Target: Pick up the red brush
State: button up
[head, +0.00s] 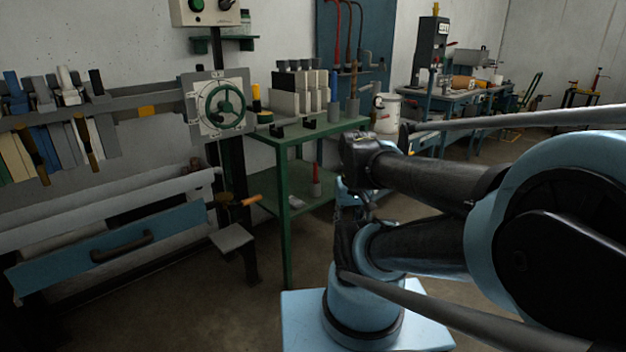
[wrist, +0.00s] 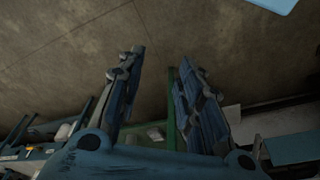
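I cannot make out a red brush for certain. A small upright item with a red upper part (head: 316,179) stands on the lower shelf of the green table in the head view; it is too small to tell whether it is a brush. My gripper (wrist: 160,60) shows in the wrist view with its two blue and dark fingers spread apart and nothing between them but floor and a green strip. In the head view my arm hides most of the gripper, to the right of the green table. No red thing shows in the wrist view.
The green table (head: 338,127) carries grey blocks and bottles. A white canister (head: 388,112) and a blue bench stand behind.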

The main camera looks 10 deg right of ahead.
jog(key=shift+w+d, duration=0.1)
jog(key=shift+w, duration=0.5)
